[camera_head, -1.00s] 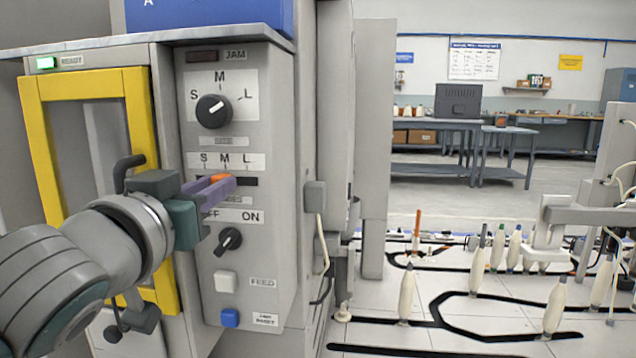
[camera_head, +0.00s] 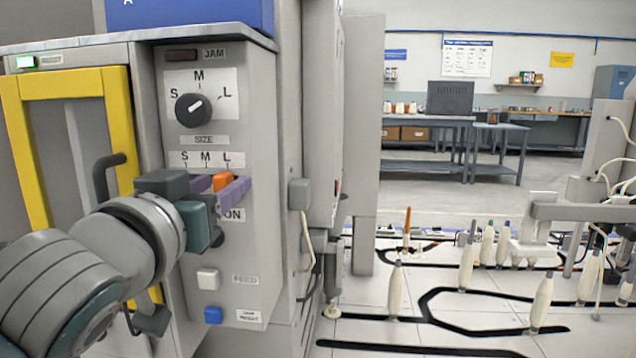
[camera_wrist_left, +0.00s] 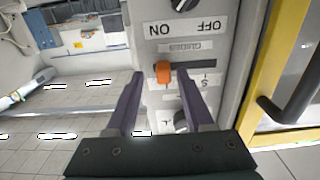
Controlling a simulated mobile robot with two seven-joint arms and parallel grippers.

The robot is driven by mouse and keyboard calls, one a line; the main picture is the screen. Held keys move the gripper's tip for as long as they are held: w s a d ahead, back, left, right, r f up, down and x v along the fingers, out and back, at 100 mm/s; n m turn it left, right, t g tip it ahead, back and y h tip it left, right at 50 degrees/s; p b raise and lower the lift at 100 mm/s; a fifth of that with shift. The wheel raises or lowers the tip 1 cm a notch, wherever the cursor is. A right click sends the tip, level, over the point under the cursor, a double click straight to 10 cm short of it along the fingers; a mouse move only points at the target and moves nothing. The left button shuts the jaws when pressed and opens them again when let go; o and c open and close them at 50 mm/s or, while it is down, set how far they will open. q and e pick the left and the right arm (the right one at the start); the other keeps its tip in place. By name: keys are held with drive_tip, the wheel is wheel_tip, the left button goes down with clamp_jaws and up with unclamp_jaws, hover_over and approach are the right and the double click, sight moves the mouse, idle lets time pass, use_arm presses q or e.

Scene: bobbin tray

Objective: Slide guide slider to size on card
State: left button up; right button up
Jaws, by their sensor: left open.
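The orange guide slider (camera_head: 222,182) sits under the L mark of the S-M-L scale (camera_head: 206,160) on the grey control panel. In the left wrist view, upside down, the slider (camera_wrist_left: 163,72) stands at the left end of its dark slot (camera_wrist_left: 197,71). My left gripper (camera_head: 220,190) is open, its purple fingers on either side of the slider. In the wrist view, the gripper (camera_wrist_left: 160,78) shows a gap on both sides. The size knob (camera_head: 193,109) above has its white mark toward L. I cannot make out a size card. My right gripper is not in view.
The ON/OFF knob is mostly hidden behind my gripper. A white feed button (camera_head: 208,279) and a blue button (camera_head: 213,315) lie below. A yellow door frame (camera_head: 118,110) with a dark handle (camera_head: 103,178) is at left. Bobbins (camera_head: 396,288) stand on the tray at right.

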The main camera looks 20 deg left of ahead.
use_arm(q)
drive_tip(key=shift+s, duration=0.1)
drive_tip(key=v, duration=0.9)
drive_tip(key=shift+s+d, duration=0.15)
drive_tip(key=shift+s, duration=0.2)
